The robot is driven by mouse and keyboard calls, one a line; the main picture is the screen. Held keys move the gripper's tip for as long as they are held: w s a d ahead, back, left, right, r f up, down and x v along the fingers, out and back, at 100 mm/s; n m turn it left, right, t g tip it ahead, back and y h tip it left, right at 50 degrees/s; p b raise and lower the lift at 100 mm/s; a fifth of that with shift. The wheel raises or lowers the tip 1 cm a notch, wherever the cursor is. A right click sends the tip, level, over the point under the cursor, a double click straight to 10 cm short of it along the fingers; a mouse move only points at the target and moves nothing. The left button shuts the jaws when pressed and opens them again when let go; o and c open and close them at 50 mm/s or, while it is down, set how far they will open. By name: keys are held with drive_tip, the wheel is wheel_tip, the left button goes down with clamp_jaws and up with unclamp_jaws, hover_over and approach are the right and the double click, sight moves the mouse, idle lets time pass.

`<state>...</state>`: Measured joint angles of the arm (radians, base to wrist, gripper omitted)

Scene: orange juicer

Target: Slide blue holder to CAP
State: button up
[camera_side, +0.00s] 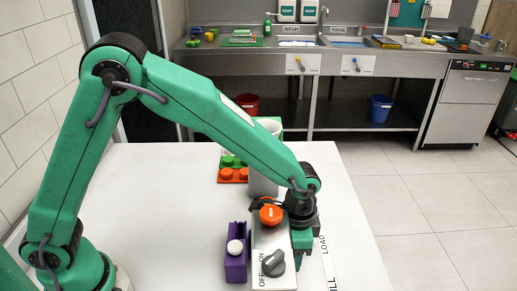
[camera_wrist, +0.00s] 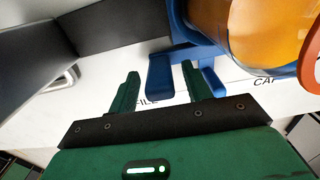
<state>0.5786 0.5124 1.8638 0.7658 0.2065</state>
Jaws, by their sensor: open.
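The blue holder (camera_wrist: 208,77) is at the upper middle of the wrist view, with a large orange, glossy vessel (camera_wrist: 245,30) in it. A blue tab (camera_wrist: 160,78) of the holder appears between my gripper's two green fingers (camera_wrist: 160,73); I cannot tell whether they touch it. My gripper is open. The white surface carries the label CAP (camera_wrist: 265,80) to the right of the holder, and a partly hidden label that looks like FILL (camera_wrist: 146,102) near the left finger. In the side view my gripper (camera_side: 303,240) is low beside the juicer, and the blue holder is hidden.
Green and orange pieces (camera_side: 233,165) sit behind. The table's left part (camera_side: 150,200) is clear.

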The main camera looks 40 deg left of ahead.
drive_tip(key=shift+f, duration=0.15)
clamp_jaws()
drive_tip(key=shift+w+a, duration=4.4)
drive_tip(key=shift+w, duration=0.1)
drive_tip(key=shift+c, duration=0.2)
unclamp_jaws()
drive_tip(key=shift+o, duration=0.2)
